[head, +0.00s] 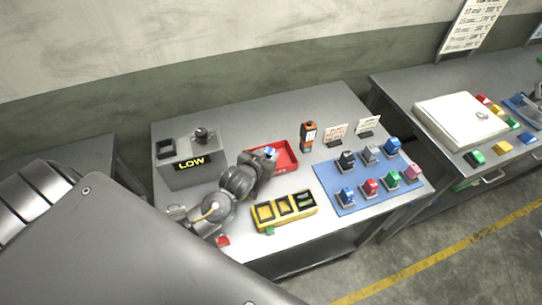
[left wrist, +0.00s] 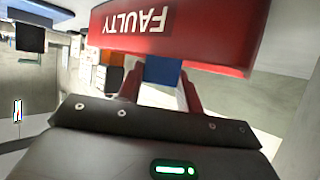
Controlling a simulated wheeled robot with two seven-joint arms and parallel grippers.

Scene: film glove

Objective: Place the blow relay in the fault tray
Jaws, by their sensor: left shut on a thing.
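My left gripper (head: 268,155) is at the left part of the red fault tray (head: 285,158). It is shut on a small blue relay (head: 271,151), which also shows between the fingers in the left wrist view (left wrist: 161,71). In that view the red tray wall (left wrist: 200,35), marked FAULTY and upside down, crosses in front and hides part of the relay. I cannot tell whether the relay touches the tray. My right gripper is not in view.
A grey box marked LOW (head: 191,174) stands left of my left arm. A yellow socket block (head: 284,211) is in front of the tray. An orange meter (head: 308,135) stands behind right. A blue mat (head: 340,190) at right holds several coloured relays.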

